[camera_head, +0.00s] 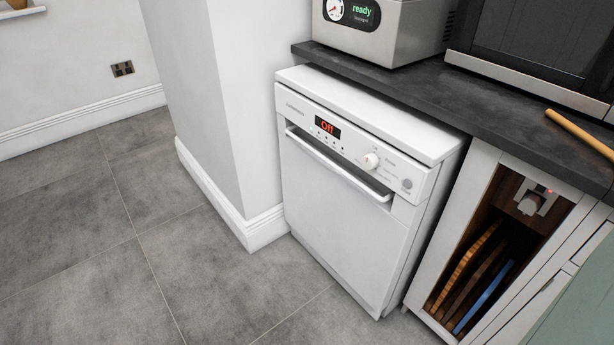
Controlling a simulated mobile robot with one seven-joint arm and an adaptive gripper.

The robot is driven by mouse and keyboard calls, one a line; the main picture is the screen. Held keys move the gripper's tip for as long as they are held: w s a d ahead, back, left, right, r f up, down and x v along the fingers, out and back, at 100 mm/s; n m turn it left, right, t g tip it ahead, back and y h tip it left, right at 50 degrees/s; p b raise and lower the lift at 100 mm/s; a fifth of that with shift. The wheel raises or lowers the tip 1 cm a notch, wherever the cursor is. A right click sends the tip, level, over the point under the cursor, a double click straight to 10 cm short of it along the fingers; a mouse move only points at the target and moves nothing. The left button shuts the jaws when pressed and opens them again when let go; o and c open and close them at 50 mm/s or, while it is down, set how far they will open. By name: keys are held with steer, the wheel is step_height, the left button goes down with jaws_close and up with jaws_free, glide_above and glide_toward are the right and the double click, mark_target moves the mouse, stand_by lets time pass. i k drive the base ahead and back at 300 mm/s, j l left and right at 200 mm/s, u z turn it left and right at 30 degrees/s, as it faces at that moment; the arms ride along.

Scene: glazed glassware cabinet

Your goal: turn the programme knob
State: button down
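The programme knob (371,161) is a small round white knob on the front control panel of a white dishwasher (335,220). It sits right of a dark display (328,127) that reads "Off" in red-orange. Small printed marks surround the knob, too small to read. A grey round button (407,184) is to the right of the knob. The dishwasher door is shut, with a long handle recess (335,165) under the panel. My gripper is not in view.
A dark worktop (450,105) runs above, with a steel appliance (375,30) showing "ready" and a wooden rod (580,133). An open cubby at right holds upright boards (470,262) and a socket (530,203). A white wall corner (235,110) stands left. The tiled floor (130,250) in front is clear.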

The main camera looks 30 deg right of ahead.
mark_target(370, 161)
steer(key=z, duration=1.3)
steer(key=j+u, duration=0.15)
steer(key=j, duration=0.7)
